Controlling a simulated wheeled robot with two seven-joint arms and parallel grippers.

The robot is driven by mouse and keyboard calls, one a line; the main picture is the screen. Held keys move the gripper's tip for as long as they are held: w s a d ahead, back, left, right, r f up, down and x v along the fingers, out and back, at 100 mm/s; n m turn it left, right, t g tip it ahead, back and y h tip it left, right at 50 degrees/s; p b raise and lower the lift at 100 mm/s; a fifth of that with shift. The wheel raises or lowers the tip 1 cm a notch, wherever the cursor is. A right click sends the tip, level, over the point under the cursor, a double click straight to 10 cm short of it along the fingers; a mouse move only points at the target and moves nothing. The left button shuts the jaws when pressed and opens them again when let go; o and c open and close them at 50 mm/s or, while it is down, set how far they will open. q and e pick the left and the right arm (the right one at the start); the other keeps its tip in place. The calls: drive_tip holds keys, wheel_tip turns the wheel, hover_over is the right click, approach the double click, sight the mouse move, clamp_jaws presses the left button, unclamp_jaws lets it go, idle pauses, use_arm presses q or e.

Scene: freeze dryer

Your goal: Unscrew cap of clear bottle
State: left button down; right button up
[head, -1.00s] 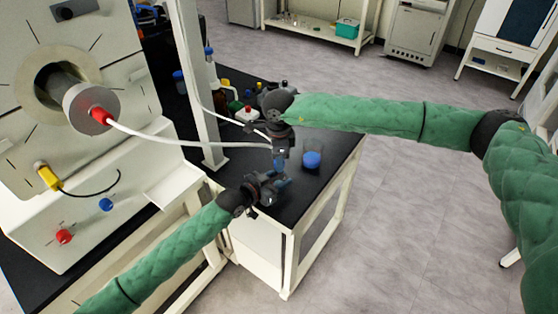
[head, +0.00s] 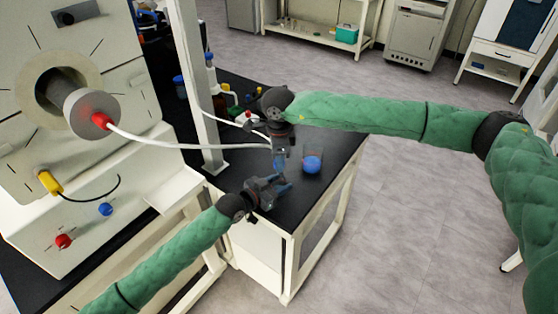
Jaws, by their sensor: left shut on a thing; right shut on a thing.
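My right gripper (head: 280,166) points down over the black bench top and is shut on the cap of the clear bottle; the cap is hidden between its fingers. My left gripper (head: 284,187) comes in from the lower left, just below the right one, and is shut on the clear bottle. The bottle is small, see-through and mostly hidden by the fingers, so its outline is hard to make out. I cannot tell whether cap and bottle are still joined.
A clear beaker (head: 319,154) holding something blue (head: 312,164) stands just right of the grippers. A white hose (head: 190,144) and a white post (head: 193,85) are to the left. Several bottles stand behind. The freeze dryer (head: 120,207) fills the left side.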

drive_tip(key=shift+r, duration=1.65)
use_arm(q)
drive_tip(key=c, duration=0.7)
unclamp_jaws()
